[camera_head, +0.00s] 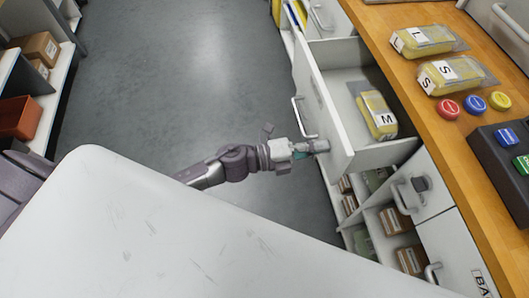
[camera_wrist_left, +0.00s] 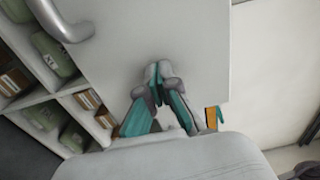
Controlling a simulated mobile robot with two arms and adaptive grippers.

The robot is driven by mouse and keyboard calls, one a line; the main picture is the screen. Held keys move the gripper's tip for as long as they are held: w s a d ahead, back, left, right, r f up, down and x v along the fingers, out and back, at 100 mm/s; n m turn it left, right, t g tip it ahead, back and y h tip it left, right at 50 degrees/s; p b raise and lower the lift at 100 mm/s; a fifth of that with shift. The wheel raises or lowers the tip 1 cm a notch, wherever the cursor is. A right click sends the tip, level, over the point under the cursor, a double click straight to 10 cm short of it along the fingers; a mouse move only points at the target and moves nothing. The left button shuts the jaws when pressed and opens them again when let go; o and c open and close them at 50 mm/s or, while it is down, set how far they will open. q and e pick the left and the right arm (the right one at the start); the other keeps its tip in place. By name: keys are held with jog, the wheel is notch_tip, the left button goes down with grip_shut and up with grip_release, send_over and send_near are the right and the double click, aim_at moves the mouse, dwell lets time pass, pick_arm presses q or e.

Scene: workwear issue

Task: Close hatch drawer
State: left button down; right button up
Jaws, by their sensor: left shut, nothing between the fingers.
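The hatch drawer (camera_head: 337,118) is pulled out from under the wooden counter in the head view. A yellow packet marked M (camera_head: 377,114) lies inside it. Its front panel has a metal bar handle (camera_head: 303,118). My left gripper (camera_head: 322,146) is shut and empty, with its tip at the near end of the drawer front, beside the handle. In the left wrist view the closed fingers (camera_wrist_left: 161,72) are in front of the pale drawer panel (camera_wrist_left: 165,35), and part of the handle (camera_wrist_left: 62,20) shows at upper left. I cannot tell whether the fingertips touch the panel. My right gripper is not in view.
The wooden counter (camera_head: 440,78) holds yellow packets marked L and S (camera_head: 455,74), coloured buttons (camera_head: 474,104) and a dark button box (camera_head: 505,150). Open shelves with boxes (camera_head: 395,221) lie below the drawer. Grey floor (camera_head: 190,75) is free at left, with a shelf (camera_head: 48,75) beyond.

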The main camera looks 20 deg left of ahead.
pick_arm(q)
jog(key=b+x, duration=0.1)
jog(key=x, duration=1.7)
jog(key=shift+a+f, duration=0.1)
jog(key=shift+w+r, duration=0.1)
jog(key=shift+r, duration=0.15)
jog(key=shift+r, duration=0.15)
